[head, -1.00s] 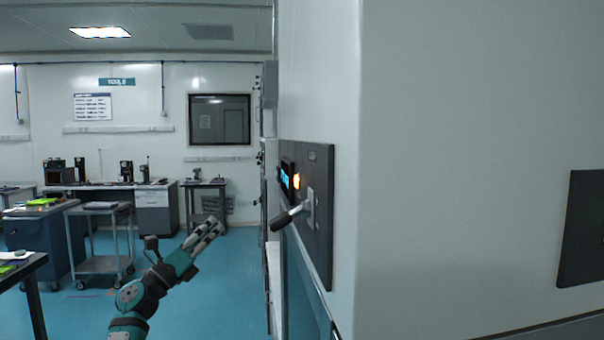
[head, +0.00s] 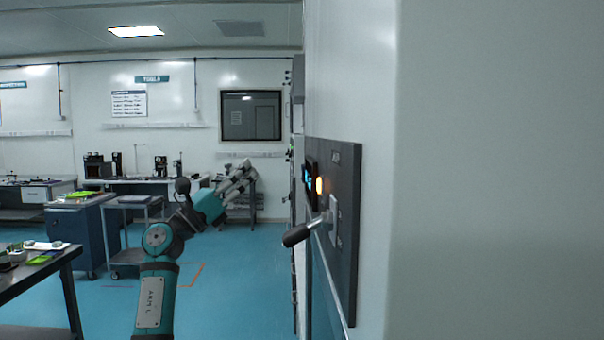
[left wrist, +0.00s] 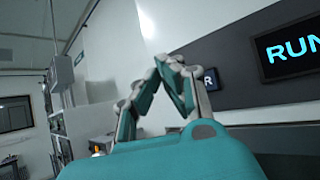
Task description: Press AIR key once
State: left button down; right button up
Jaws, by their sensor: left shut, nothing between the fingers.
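A dark wall panel (head: 345,215) on the white cabinet bears a small label that appears to read AIR, a lit blue display (head: 308,178), an amber light (head: 320,186) and a lever with a black grip (head: 297,236). I cannot tell which part is the AIR key. My left gripper (head: 248,166) is left of the panel, apart from it, shut and empty. In the left wrist view, its fingertips (left wrist: 168,62) meet before a dark strip. There a screen (left wrist: 290,45) reads RUN, and a label ending in R (left wrist: 211,79) is partly hidden by a finger.
The white cabinet wall (head: 470,150) fills the right side. A dark table (head: 60,262) stands at the lower left. A trolley (head: 135,205) and a blue cabinet (head: 82,235) stand behind it. The blue floor (head: 245,280) between table and panel is clear.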

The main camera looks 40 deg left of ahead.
aim_at(303, 173)
pick_arm(q)
jog(key=w+d+p, duration=0.2)
jog(key=w+d, duration=0.3)
jog(key=d, duration=0.1)
jog(key=shift+w+d, duration=0.1)
jog(key=shift+d, duration=0.05)
dwell(1.2)
jog(key=shift+w+d, duration=0.1)
jog(key=shift+w+d, duration=0.2)
